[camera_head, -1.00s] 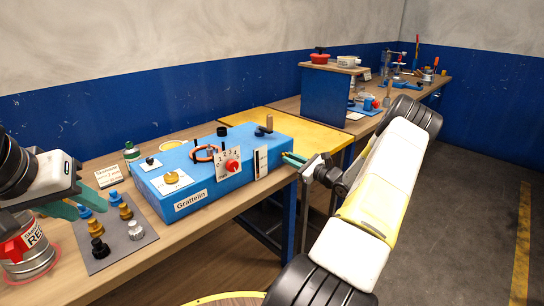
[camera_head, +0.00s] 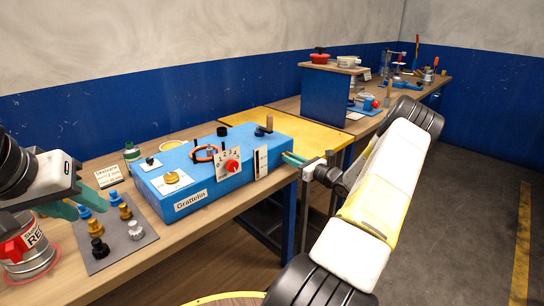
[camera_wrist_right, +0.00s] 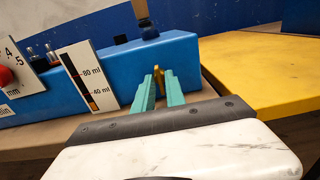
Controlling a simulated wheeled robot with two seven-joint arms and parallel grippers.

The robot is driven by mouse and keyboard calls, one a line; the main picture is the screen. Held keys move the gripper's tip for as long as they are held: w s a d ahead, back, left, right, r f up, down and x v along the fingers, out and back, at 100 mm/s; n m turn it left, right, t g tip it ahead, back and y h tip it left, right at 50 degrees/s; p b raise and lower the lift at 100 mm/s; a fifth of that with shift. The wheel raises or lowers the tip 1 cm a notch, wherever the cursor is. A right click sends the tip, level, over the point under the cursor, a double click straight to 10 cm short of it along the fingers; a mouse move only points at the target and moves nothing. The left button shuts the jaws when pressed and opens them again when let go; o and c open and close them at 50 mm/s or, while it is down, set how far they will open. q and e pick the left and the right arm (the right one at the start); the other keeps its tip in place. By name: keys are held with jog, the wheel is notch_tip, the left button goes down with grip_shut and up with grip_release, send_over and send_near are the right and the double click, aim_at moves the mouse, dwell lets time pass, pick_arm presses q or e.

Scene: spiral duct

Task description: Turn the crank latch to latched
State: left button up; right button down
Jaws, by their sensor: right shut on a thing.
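A blue box (camera_head: 200,192) labelled "Grattolin" stands on the wooden bench. In the right wrist view, a small brass piece (camera_wrist_right: 158,75) at the box's right end sits between the teal fingertips of my right gripper (camera_wrist_right: 161,86); it seems to be the crank latch's handle, though its pivot and any markings are hidden. My right gripper (camera_head: 294,158) is shut on this piece, beside the box's right end in the head view. My left gripper (camera_head: 62,208) hangs at the left above the bench, near a grey mat; its finger gap is unclear.
The box also carries a red dial (camera_head: 232,166), a white gauge plate (camera_head: 261,163), a brass knob (camera_head: 172,177) and a wooden-gripped lever (camera_head: 269,123). Several knobs stand on the grey mat (camera_head: 130,248), near a tin (camera_head: 27,258). A yellow table (camera_head: 320,134) lies behind the right end.

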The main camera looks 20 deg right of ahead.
jog(key=shift+f, duration=0.15)
jog(key=c, duration=1.6)
grip_release()
jog(key=shift+s, duration=0.1)
jog(key=v, duration=0.7)
jog(key=shift+s+d, duration=0.15)
jog(key=shift+s, duration=0.15)
